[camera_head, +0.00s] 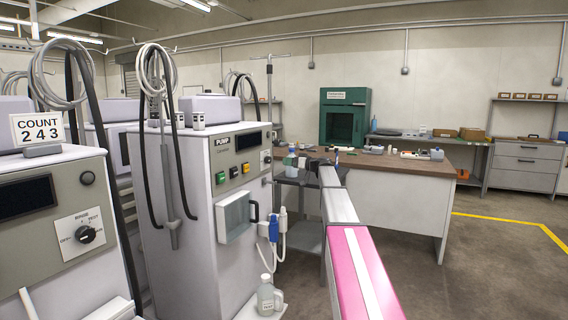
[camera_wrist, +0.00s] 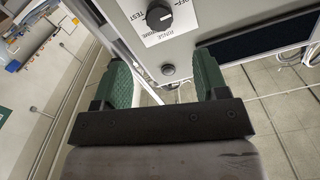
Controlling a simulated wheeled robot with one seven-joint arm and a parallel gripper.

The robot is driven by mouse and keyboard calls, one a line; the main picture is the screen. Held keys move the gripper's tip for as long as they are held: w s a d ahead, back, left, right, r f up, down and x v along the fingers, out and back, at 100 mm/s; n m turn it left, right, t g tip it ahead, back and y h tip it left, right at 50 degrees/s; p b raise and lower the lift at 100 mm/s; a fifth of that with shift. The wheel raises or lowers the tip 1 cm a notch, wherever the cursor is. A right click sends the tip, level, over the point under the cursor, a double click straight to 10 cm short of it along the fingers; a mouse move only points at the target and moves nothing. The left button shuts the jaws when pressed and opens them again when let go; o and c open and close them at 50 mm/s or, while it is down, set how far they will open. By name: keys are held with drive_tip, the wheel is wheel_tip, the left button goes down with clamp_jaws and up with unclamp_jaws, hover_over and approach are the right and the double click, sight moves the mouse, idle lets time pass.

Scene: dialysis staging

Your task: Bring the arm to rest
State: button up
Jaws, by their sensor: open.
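My gripper (camera_wrist: 163,74) is open in the wrist view, its two green ridged fingers spread apart with nothing between them. A machine's light panel (camera_wrist: 206,20) with a black dial (camera_wrist: 158,14) lies beyond the fingertips, tilted in the picture. I cannot tell the exact gap to it. In the head view my arm reaches forward from the bottom right, with a pink link and a grey link, towards the workbench (camera_head: 405,171). I cannot make out the gripper clearly there.
A nearer machine with a count sign (camera_head: 37,127) fills the left edge. A green cabinet (camera_head: 343,96) stands at the back. The floor (camera_head: 480,260) at right is clear.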

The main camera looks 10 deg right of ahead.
drive_tip(key=s+a+f+m+g+h, duration=0.2)
drive_tip(key=s+a+f, duration=0.2)
drive_tip(key=s+f, duration=0.5)
drive_tip(key=s+a+f+m+g+h, duration=0.1)
drive_tip(key=s+a+f+g+h, duration=0.15)
drive_tip(key=s+f, duration=0.65)
drive_tip(key=s+a+f+m+g+h, duration=0.2)
drive_tip(key=s+a+f+h, duration=0.3)
drive_tip(key=f, duration=0.8)
drive_tip(key=s+d+f+m+g+h, duration=0.1)
drive_tip(key=s+f, duration=0.3)
drive_tip(key=s, duration=0.5)
drive_tip(key=s+d+f+m+g+h, duration=0.1)
drive_tip(key=s+f+h, duration=0.1)
drive_tip(key=s+f, duration=0.3)
drive_tip(key=s+f+m+g+h, duration=0.1)
drive_tip(key=s+f, duration=0.3)
drive_tip(key=s, duration=1)
drive_tip(key=shift+d+f+g+h, duration=0.25)
drive_tip(key=shift+d+g+h, duration=0.15)
drive_tip(key=shift+g+h, duration=0.15)
